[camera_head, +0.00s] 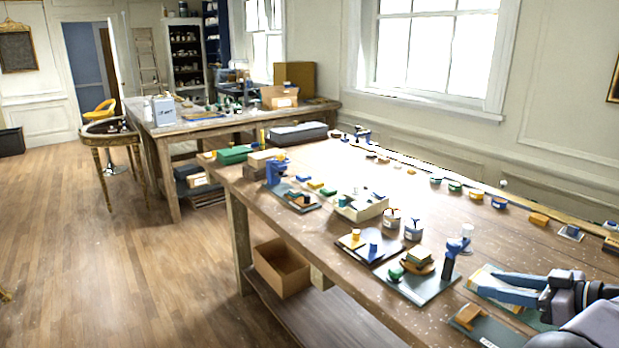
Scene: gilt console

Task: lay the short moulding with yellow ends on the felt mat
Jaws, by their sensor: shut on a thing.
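My gripper (512,288) reaches in from the right over the near right end of the long workbench. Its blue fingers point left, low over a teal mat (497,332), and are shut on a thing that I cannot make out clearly. Small yellow parts show just below the fingers. A tan-yellow block (468,314) lies on the teal mat, left of my gripper. I cannot tell whether either belongs to the short moulding, nor whether this mat is the felt one. My arm hides part of the bench at the lower right.
Several small pots and coloured pieces line the bench's back edge. An open cardboard box (281,268) sits on the lower shelf.

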